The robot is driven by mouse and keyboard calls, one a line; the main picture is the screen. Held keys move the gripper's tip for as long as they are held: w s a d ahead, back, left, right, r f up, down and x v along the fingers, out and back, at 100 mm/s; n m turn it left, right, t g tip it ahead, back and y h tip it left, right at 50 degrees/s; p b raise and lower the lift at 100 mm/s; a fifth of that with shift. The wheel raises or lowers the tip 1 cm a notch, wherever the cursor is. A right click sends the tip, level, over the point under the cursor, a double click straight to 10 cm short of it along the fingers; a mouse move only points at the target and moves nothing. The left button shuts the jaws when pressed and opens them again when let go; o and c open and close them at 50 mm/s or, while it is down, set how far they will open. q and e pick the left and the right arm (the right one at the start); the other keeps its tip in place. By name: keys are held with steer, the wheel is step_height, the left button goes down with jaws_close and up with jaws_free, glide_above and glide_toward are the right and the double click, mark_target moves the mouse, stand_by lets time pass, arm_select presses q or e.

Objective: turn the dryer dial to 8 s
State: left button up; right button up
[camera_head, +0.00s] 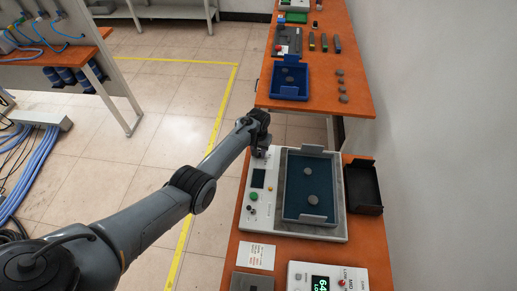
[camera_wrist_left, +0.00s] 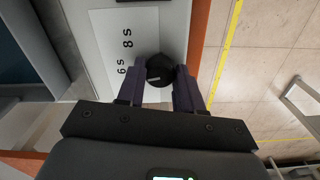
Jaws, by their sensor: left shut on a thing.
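The dryer (camera_head: 245,218) is a white and grey unit with a dark display and buttons, standing on the orange bench. Its dial (camera_wrist_left: 159,66) is a round black knob, seen in the left wrist view beside a white label (camera_wrist_left: 110,30) printed "6 s" and "8 s". A small pale mark shows on the knob's lower left, roughly level with "6 s"; its exact setting is unclear. My left gripper (camera_head: 262,152) is over the dryer's far left corner, shut on the dial, with one finger on each side. In the head view the gripper hides the dial. My right gripper is not in view.
A blue tray (camera_head: 290,198) with grey discs lies in the dryer. A black bin (camera_head: 362,190) stands to its right. A paper card (camera_head: 257,256) and a unit with a green display (camera_head: 340,278) are nearer. A second blue tray (camera_head: 304,83) stands on the far bench.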

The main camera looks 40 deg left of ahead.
arm_select(q)
steer(key=m, duration=0.5)
steer(key=shift+m, duration=0.3)
steer(key=m, duration=0.5)
steer(key=shift+m, duration=0.4)
steer(key=o, duration=1)
steer(key=shift+o, duration=0.2)
